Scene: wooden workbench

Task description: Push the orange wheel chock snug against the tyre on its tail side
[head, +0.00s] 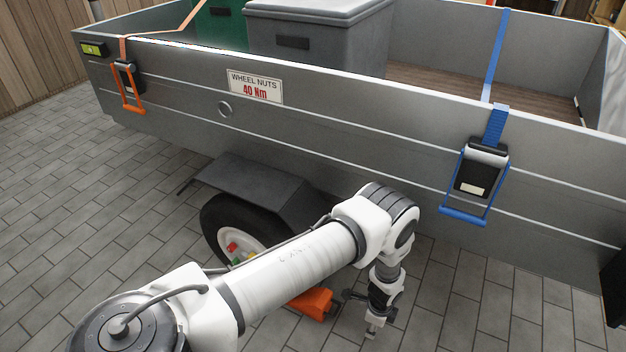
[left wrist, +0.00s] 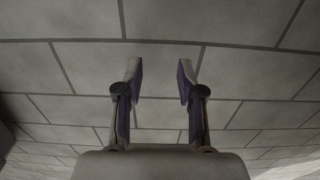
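The orange wheel chock (head: 314,304) lies on the paving below the trailer, partly hidden behind my left arm. The black tyre (head: 213,214) with its pale rim stands under the mudguard, left of the chock; my arm covers its lower right part, so the gap between chock and tyre is hidden. My left gripper (head: 371,331) points down near the floor, just right of the chock; I cannot tell whether it touches it. In the left wrist view my left gripper (left wrist: 161,72) has its fingers apart with only paving between them. My right gripper is not in view.
The grey trailer side (head: 330,130) runs across above the wheel, with a dark mudguard (head: 262,188) over the tyre. A blue strap buckle (head: 480,180) and an orange one (head: 128,85) hang on it. Open paving (head: 470,310) lies to the right of the gripper.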

